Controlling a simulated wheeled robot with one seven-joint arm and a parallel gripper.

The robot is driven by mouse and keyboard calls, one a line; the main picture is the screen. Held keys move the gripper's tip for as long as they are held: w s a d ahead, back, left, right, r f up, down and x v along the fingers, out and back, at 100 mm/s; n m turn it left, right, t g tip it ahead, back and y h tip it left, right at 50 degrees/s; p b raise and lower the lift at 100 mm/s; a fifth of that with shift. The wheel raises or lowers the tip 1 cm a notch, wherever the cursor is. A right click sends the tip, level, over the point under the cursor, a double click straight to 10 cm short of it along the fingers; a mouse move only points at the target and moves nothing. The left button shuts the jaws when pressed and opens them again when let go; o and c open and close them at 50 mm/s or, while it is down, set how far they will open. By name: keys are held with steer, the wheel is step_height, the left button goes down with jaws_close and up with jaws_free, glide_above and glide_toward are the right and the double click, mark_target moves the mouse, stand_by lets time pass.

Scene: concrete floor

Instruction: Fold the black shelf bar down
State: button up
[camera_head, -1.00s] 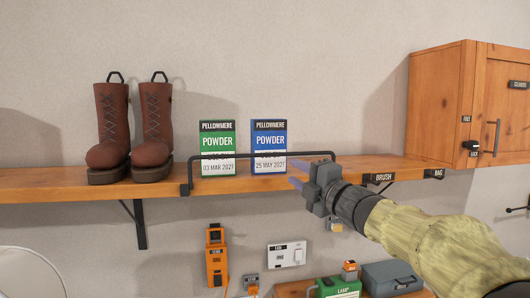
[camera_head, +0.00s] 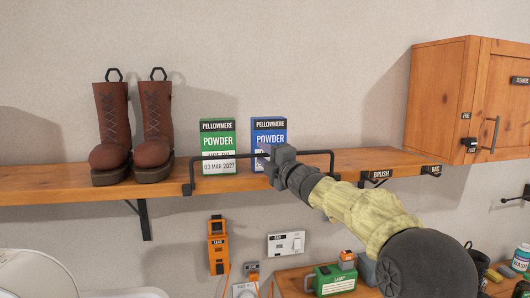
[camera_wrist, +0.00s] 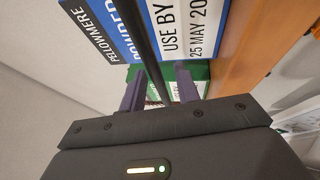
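The black shelf bar (camera_head: 230,157) stands upright along the front edge of the wooden shelf (camera_head: 80,182), in front of two powder boxes. My gripper (camera_head: 272,160) is at the bar, in front of the blue box (camera_head: 268,131), and hides part of both. In the wrist view, the bar (camera_wrist: 146,45) runs between the two spread fingers of my gripper (camera_wrist: 160,82). The fingers look open with a gap on each side of the bar. I cannot tell whether either one touches it.
The green box (camera_head: 218,140) and brown boots (camera_head: 130,130) stand on the shelf to the left. A wooden cabinet (camera_head: 440,95) is at the right. Hooks labelled BRUSH (camera_head: 376,177) and BAG hang at the shelf's front edge. An orange device (camera_head: 218,245) hangs below.

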steer(key=shift+c, duration=0.2)
jaws_close()
steer(key=shift+w+d+f+b, duration=0.1)
steer(key=shift+d+f+b, duration=0.1)
steer(key=shift+b, duration=0.35)
